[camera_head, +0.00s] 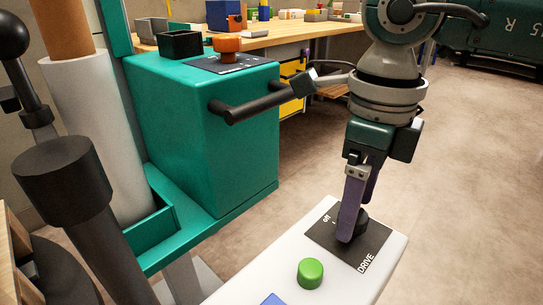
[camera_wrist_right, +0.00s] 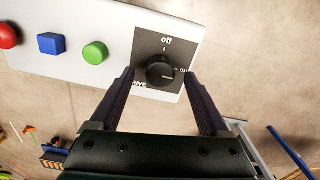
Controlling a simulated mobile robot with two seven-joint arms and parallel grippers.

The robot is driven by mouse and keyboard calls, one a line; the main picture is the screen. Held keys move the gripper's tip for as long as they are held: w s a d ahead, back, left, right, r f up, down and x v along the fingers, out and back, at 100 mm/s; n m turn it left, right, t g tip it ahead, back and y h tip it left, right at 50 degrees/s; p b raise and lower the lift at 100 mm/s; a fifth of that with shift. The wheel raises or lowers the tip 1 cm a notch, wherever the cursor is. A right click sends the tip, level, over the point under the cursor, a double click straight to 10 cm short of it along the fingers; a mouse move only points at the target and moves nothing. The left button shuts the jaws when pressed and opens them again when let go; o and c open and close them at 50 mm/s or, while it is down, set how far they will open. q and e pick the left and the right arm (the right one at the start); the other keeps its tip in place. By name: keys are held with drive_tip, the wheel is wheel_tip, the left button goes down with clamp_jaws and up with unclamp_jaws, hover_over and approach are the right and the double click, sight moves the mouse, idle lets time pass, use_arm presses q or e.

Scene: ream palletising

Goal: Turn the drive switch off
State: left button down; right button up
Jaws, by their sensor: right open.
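The drive switch is a round black knob (camera_wrist_right: 160,72) on a black plate (camera_wrist_right: 150,50) marked "off", "on" and "DRIVE", at the end of a white panel. In the wrist view a light mark on the knob seems to face "on" at the right. In the head view the knob (camera_head: 360,222) is partly hidden behind a finger. My right gripper (camera_head: 350,238) is open over it, pointing down; in the wrist view its fingertips (camera_wrist_right: 158,76) stand on either side of the knob. I cannot tell whether they touch it. My left gripper is not in view.
A green button (camera_head: 311,273) and a blue square button (camera_wrist_right: 51,43) sit on the white panel (camera_head: 345,285), with a red button (camera_wrist_right: 8,35) beyond. A teal cabinet (camera_head: 215,140) with a black handle (camera_head: 250,105) stands behind. A wooden workbench (camera_head: 290,32) is farther back.

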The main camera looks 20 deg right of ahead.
drive_tip(key=shift+f, duration=0.35)
clamp_jaws()
idle(0.5)
